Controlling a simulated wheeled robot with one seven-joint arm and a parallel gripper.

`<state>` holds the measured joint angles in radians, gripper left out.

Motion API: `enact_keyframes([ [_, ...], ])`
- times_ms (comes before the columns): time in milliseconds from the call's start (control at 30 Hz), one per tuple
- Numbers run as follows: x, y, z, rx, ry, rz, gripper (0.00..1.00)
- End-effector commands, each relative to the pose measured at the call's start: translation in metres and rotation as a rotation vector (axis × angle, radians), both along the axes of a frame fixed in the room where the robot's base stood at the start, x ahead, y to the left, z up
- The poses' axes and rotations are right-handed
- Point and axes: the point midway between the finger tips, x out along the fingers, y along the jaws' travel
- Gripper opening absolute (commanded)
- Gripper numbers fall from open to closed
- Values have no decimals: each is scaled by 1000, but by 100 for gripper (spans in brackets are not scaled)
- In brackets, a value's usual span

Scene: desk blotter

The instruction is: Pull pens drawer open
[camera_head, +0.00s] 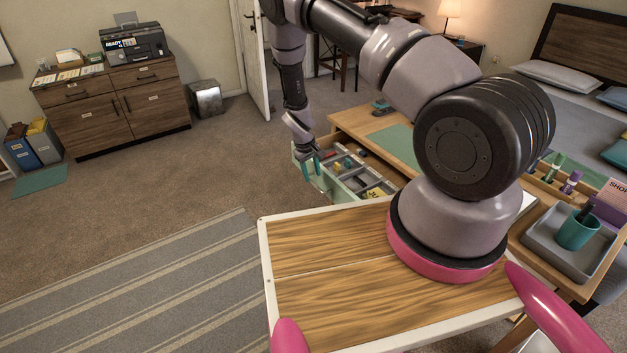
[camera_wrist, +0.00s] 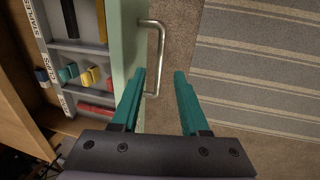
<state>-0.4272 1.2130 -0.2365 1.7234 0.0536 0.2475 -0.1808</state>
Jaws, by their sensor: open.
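A drawer with a pale green front (camera_wrist: 126,55) stands pulled out from the wooden desk (camera_head: 352,121). Its metal bar handle (camera_wrist: 161,50) shows in the wrist view. Grey compartments (camera_wrist: 82,50) inside hold red, yellow, teal and dark small items. My gripper (camera_head: 311,169) is at the drawer's front in the head view. Its teal fingers are open and empty in the wrist view (camera_wrist: 160,72), with the handle bar appearing between the fingertips. I cannot tell whether they touch the handle. Part of the drawer's inside is out of the wrist view, and I cannot read a pens label.
A wood-topped surface with a white rim (camera_head: 263,240) lies in front. A grey tray (camera_head: 545,240) with a teal cup (camera_head: 577,232) stands at the right. Carpet (camera_head: 190,185) and a striped rug (camera_head: 150,290) are clear at the left. A wooden cabinet (camera_head: 150,108) is behind.

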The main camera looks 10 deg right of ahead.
Motion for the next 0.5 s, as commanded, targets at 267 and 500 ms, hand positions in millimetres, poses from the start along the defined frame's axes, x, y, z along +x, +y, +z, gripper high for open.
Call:
enact_keyframes([
  [267, -3, 10, 52, 1, -2, 0, 45],
  [500, -5, 12, 67, 0, 1, -1, 45],
])
